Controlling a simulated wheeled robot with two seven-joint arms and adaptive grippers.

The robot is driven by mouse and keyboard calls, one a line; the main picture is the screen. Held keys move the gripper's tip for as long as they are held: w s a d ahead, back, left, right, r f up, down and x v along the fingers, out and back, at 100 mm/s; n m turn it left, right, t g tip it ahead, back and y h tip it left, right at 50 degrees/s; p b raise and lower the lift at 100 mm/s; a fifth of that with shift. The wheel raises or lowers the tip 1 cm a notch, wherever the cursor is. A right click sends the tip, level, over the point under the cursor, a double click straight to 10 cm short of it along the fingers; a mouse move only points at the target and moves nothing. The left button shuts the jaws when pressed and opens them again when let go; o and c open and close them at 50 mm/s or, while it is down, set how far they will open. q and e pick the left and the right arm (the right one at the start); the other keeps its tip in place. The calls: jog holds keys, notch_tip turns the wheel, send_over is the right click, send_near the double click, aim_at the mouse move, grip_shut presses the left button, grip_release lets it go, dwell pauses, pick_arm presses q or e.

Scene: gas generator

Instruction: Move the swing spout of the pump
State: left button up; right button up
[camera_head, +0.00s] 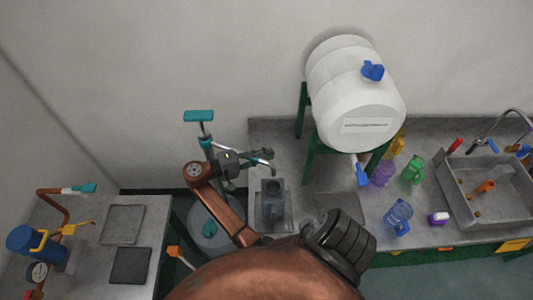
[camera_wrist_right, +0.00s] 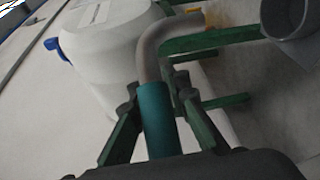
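The pump stands left of the grey counter in the head view, with a teal handle (camera_head: 199,116) on top of an upright rod. Its swing spout (camera_head: 263,164) is a curved grey tube reaching right. In the right wrist view, the spout has a teal sleeve (camera_wrist_right: 157,120) and a grey bent end. My right gripper (camera_head: 243,160) is at the spout, coming from the lower left. My left gripper is not in view.
A grey device with a round opening (camera_head: 272,187) stands under the spout's end. A white tank (camera_head: 345,85) sits on a green stand (camera_head: 302,108) to the right. Bottles and a sink (camera_head: 458,200) are further right. A side table (camera_head: 85,245) is left.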

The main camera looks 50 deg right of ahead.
jog(key=shift+o, duration=1.4)
jog(key=shift+a+r, duration=0.1)
jog(key=v, duration=0.7)
jog(key=shift+w, duration=0.2)
